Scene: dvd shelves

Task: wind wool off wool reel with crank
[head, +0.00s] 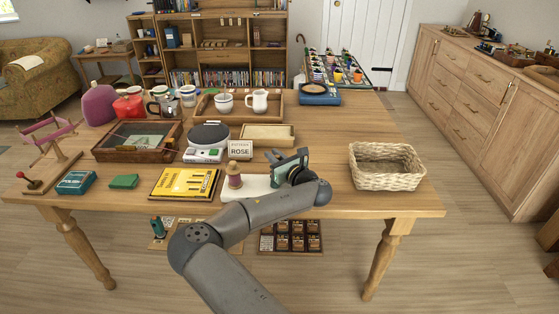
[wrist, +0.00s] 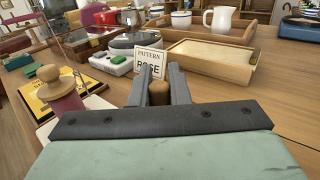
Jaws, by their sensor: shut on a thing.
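A pink spool with a round wooden top (head: 233,178) stands upright on a pale base (head: 258,187) at the table's front. The spool also shows at the left of the wrist view (wrist: 58,92). My gripper (head: 272,156) is just right of the spool and apart from it. In the wrist view its fingers (wrist: 159,80) are shut on a brown wooden knob (wrist: 158,93). The knob's lower part and any arm joining it to the base are hidden by my gripper. A wooden stand with pink strands (head: 50,134) is at the far left, with a red knob low beside it.
A PATTERN ROSE card (head: 241,150) stands just behind my gripper. A yellow book (head: 185,184) lies left of the spool. A shallow wooden box (head: 267,134) is behind, and a wicker basket (head: 386,165) is at right. Bare table lies between my gripper and the basket.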

